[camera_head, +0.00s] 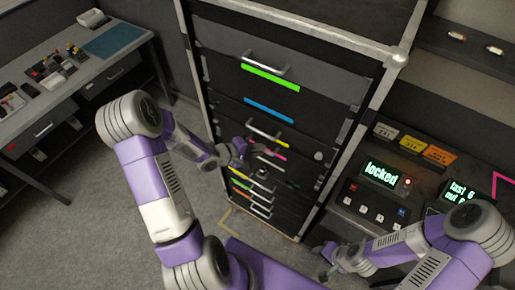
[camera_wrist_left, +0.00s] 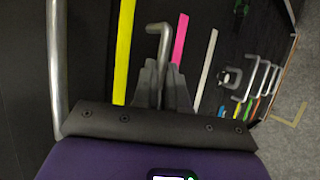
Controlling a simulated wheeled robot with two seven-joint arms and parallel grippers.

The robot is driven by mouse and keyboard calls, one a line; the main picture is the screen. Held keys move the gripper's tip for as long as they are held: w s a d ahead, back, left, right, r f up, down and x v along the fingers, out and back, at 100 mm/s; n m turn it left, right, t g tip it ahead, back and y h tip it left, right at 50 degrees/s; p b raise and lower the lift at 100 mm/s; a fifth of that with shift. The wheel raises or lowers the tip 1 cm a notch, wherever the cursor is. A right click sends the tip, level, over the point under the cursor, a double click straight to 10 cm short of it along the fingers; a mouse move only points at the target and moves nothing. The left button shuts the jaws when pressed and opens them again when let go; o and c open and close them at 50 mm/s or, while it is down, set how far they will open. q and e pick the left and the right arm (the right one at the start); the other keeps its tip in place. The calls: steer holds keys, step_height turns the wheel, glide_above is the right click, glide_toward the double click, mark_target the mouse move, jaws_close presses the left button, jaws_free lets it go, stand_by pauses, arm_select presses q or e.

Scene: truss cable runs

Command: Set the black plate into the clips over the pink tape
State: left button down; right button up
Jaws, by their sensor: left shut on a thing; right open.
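The pink tape (camera_head: 270,155) is a short strip on a dark drawer front of the tall cabinet; it also shows in the left wrist view (camera_wrist_left: 180,38). My left gripper (camera_head: 243,152) is at that drawer. In the left wrist view its fingers (camera_wrist_left: 166,82) are shut on the bent metal handle (camera_wrist_left: 157,28) beside the pink tape. My right gripper (camera_head: 326,254) is open and empty, low and right of the cabinet. I cannot make out the black plate or the clips against the dark fronts.
The cabinet's other drawers carry green (camera_head: 270,79), blue (camera_head: 268,109) and yellow (camera_head: 264,135) tapes. A panel with a "locked" display (camera_head: 381,173) stands at right. A workbench (camera_head: 55,105) with small items is at left. Grey floor (camera_head: 85,215) lies open between.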

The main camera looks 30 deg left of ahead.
arm_select(q)
steer(key=shift+f, duration=0.75)
stand_by(1.4)
steer(key=shift+w+f+p, duration=0.1)
steer(key=shift+w+p, duration=0.05)
steer(key=shift+p, duration=0.6)
stand_by(0.8)
steer(key=c, duration=1.1)
jaws_free()
steer(key=shift+w+f, duration=0.1)
